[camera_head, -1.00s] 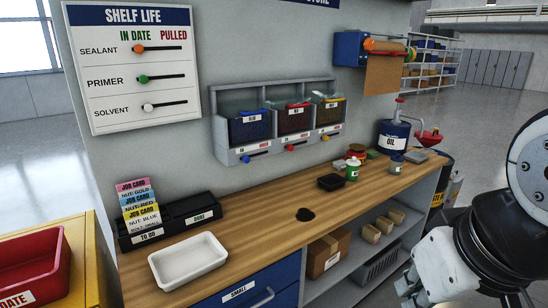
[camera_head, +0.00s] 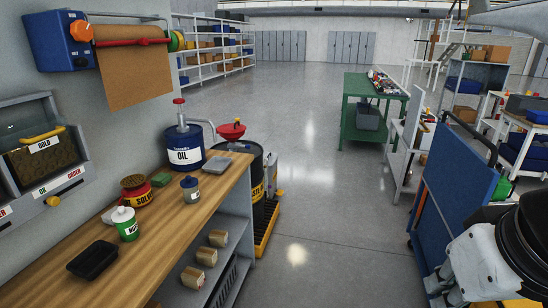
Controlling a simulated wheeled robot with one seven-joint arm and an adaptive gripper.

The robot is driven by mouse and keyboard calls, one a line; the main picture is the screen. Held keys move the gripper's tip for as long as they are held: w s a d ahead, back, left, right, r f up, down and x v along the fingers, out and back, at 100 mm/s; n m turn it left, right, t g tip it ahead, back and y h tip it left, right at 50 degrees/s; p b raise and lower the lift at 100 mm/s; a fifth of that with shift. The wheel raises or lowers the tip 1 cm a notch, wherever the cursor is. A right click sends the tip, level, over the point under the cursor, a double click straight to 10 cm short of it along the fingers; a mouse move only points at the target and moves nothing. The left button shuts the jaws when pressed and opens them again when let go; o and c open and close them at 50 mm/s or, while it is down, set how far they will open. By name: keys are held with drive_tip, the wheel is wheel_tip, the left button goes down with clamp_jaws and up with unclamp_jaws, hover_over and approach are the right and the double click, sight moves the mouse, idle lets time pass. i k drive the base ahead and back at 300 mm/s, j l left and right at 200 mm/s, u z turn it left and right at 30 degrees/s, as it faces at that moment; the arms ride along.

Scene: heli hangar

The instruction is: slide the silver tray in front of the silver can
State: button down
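The silver tray (camera_head: 215,164) is a small flat grey piece lying near the far end of the wooden bench, beside the blue oil drum. The silver can (camera_head: 190,190) is a small grey can with a dark blue lid and a label. It stands upright on the bench, nearer to me than the tray and apart from it. My arm shows at the lower right, off the bench. My gripper's fingers are not visible.
The wooden bench (camera_head: 142,255) also holds a black tray (camera_head: 93,259), a green-and-white can (camera_head: 125,224), a red-and-yellow solvent can (camera_head: 136,192) and the oil drum (camera_head: 184,148). A blue cart (camera_head: 455,190) stands right. The floor between is open.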

sight(216, 164)
drive_tip(key=i+z, duration=0.25)
drive_tip(key=i, duration=1.1)
drive_tip(key=i+u, duration=0.15)
drive_tip(key=i, duration=0.4)
drive_tip(key=i+l+u, duration=0.15)
drive_tip(key=i, duration=0.4)
drive_tip(key=i+l+u, duration=0.15)
drive_tip(key=i, duration=0.4)
drive_tip(key=i+u, duration=0.1)
drive_tip(key=u, duration=1.65)
